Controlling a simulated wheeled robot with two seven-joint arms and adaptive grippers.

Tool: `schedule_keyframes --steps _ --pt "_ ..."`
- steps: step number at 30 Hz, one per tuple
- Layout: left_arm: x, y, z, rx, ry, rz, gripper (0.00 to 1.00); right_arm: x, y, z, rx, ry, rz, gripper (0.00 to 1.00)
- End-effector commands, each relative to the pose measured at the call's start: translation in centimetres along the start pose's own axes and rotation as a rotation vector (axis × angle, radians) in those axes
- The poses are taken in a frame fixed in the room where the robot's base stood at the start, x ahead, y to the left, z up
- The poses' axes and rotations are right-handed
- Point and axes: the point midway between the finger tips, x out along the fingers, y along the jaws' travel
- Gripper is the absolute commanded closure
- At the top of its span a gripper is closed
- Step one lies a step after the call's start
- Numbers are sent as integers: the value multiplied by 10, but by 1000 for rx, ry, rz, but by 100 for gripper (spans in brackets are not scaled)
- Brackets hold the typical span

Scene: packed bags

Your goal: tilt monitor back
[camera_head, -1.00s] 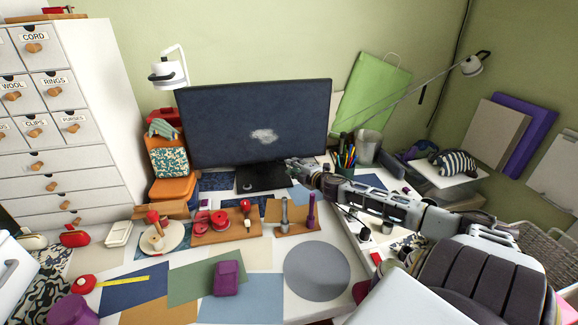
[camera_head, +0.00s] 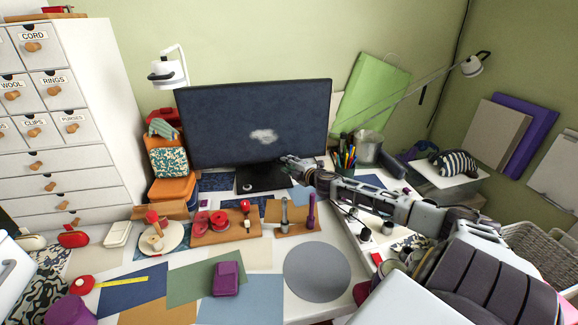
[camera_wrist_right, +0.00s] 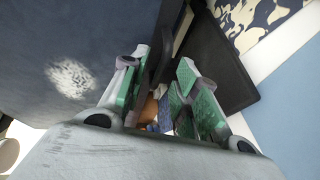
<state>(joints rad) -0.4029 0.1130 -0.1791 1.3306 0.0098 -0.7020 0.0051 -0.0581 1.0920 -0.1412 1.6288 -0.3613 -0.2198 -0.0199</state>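The monitor (camera_head: 225,115) stands upright at the back of the desk, with a dark screen and a pale smudge near its middle. Its black base (camera_head: 262,181) rests on the desk; the base also shows in the right wrist view (camera_wrist_right: 232,75). My right gripper (camera_head: 287,160) is at the monitor's lower edge, right of centre, above the base. In the right wrist view its green-padded fingers (camera_wrist_right: 163,75) are apart, with the screen (camera_wrist_right: 50,50) to the left. Whether a finger touches the monitor is unclear. My left gripper is not in view.
A pen cup (camera_head: 344,160) stands just right of the gripper. Wooden tool holders (camera_head: 292,228) stand in front. The grey round mat (camera_head: 317,272) is bare.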

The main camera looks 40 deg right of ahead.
Motion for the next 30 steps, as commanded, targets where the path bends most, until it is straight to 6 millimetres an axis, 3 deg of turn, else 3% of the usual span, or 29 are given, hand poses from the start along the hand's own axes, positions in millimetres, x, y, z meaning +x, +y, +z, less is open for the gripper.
schedule_keyframes --steps 12,20,30 --pt "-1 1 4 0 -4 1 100 1 0 0 -1 0 0 70" --pt "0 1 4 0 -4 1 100 1 0 0 -1 0 0 100" --pt "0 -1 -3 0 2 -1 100 1 -1 0 -1 0 -1 100"
